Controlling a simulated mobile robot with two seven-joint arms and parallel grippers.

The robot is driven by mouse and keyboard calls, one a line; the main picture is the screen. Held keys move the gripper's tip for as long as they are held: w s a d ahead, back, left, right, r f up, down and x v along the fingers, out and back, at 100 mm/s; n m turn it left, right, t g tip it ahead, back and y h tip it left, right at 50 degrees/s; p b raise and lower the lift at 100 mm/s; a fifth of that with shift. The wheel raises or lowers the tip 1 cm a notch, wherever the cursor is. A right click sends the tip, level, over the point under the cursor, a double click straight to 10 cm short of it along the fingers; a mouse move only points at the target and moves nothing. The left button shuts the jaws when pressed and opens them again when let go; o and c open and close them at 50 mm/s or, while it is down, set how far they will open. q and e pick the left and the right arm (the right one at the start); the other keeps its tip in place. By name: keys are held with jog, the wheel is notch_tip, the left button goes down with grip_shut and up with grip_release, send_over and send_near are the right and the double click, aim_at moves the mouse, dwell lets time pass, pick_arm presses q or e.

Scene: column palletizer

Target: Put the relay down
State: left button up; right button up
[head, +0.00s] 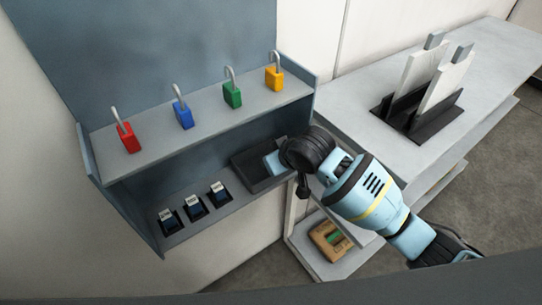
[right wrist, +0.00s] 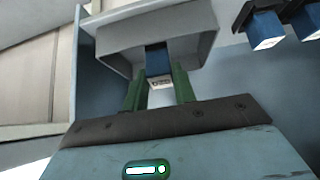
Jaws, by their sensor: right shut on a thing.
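My right gripper (right wrist: 159,80) is shut on a relay (right wrist: 157,60), a dark blue block with a white labelled end, held between two green fingers. The relay is in front of or inside a grey tray (right wrist: 207,45); I cannot tell whether it touches the tray floor. In the head view my right arm reaches in from the right to the dark tray (head: 243,161) at the right end of the lower shelf. There the hand hides the relay and fingertips. My left gripper is not in view.
Three other relays (head: 195,206) sit in a row on the lower shelf (head: 180,238). Red (head: 126,137), blue (head: 183,117), green (head: 232,95) and yellow (head: 274,78) padlocks stand on the upper shelf. A bench (head: 350,90) with upright white plates (head: 440,85) is at right.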

jog(key=shift+w+a+r+g+h, duration=0.1)
jog(key=shift+w+r+g+h, duration=0.2)
jog(key=shift+r+g, duration=0.1)
jog(key=shift+w+a+f+g+h+p, duration=0.15)
jog(key=shift+g+h+p, duration=0.1)
jog(key=shift+g, duration=0.3)
jog(key=shift+w+a+f+g+h+p, duration=0.15)
jog(key=shift+g+h, duration=0.1)
jog(key=shift+g, duration=0.3)
jog(key=shift+s+d+f, duration=0.1)
jog(key=shift+d+f, duration=0.05)
jog(key=shift+f, duration=0.1)
jog(key=shift+f, duration=0.6)
jog(key=o, duration=1)
jog(key=shift+r, duration=0.1)
